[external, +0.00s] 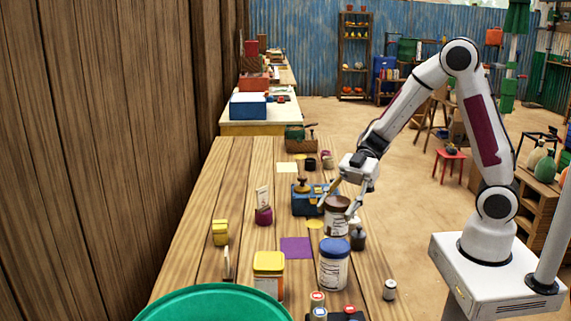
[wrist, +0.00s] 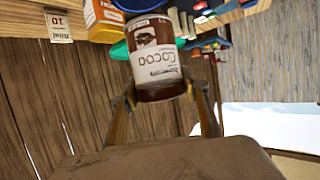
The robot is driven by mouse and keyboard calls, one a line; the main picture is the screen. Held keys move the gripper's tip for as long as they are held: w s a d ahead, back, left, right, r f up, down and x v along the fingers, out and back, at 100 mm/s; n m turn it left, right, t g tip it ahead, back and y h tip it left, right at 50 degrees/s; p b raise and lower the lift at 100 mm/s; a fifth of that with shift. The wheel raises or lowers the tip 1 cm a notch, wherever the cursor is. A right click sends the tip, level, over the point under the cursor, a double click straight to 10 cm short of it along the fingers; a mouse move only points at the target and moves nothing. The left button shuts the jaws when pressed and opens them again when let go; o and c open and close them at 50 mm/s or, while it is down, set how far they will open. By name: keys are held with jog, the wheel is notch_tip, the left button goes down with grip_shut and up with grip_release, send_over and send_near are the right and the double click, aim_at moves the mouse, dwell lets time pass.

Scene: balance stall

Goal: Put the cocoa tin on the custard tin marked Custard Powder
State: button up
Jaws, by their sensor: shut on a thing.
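The cocoa tin (external: 336,222), with a brown lid and a white label, is between the fingers of my gripper (external: 338,203). In the wrist view the cocoa tin (wrist: 158,62) shows the word Cocoa, and my gripper (wrist: 161,98) is shut on it from both sides. I cannot tell whether its base touches the table. A yellow tin (external: 268,263) with an orange and white label stands nearer the camera, left of a blue-lidded white tin (external: 333,268). The words on both are too small to read, so I cannot tell which is marked Custard Powder.
A blue scale (external: 306,204) stands behind the cocoa tin, and a dark weight (external: 357,239) is close on its right. A purple mat (external: 296,247) lies bare in the middle of the table. A green round thing (external: 215,305) fills the near edge.

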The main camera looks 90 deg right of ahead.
aim_at(331, 228)
jog(key=shift+f, duration=1.85)
jog(key=shift+f, duration=0.1)
jog(key=o, duration=1.2)
jog(key=shift+v, duration=6.05)
jog(key=shift+w, duration=0.1)
